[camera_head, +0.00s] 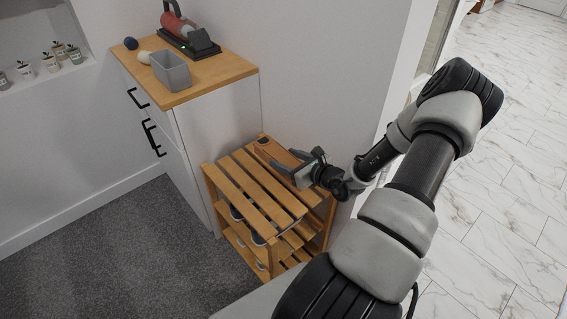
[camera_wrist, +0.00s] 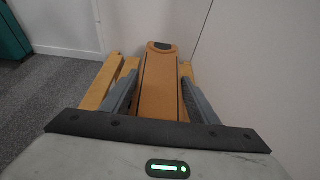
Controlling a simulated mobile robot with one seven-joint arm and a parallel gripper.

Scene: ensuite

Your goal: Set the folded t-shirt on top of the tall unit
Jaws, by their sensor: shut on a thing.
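The folded t-shirt (camera_head: 272,150) looks like a narrow orange-brown bundle at the back right of the slatted wooden rack's top. In the wrist view the t-shirt (camera_wrist: 160,85) runs lengthwise between my fingers, with a dark collar patch at its far end. My gripper (camera_head: 288,161) is shut on it, one finger along each side. I cannot tell whether it touches the slats or is slightly above them. The tall unit (camera_head: 188,88) stands left of the rack. It is white with a wooden top and black handles.
The slatted rack (camera_head: 245,187) holds shoes on lower shelves. On the unit's top are a red device (camera_head: 178,25) on a black base, a grey bin (camera_head: 171,72), a dark blue ball (camera_head: 131,43) and a white ball (camera_head: 144,57). The top's front right is bare. Walls stand behind.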

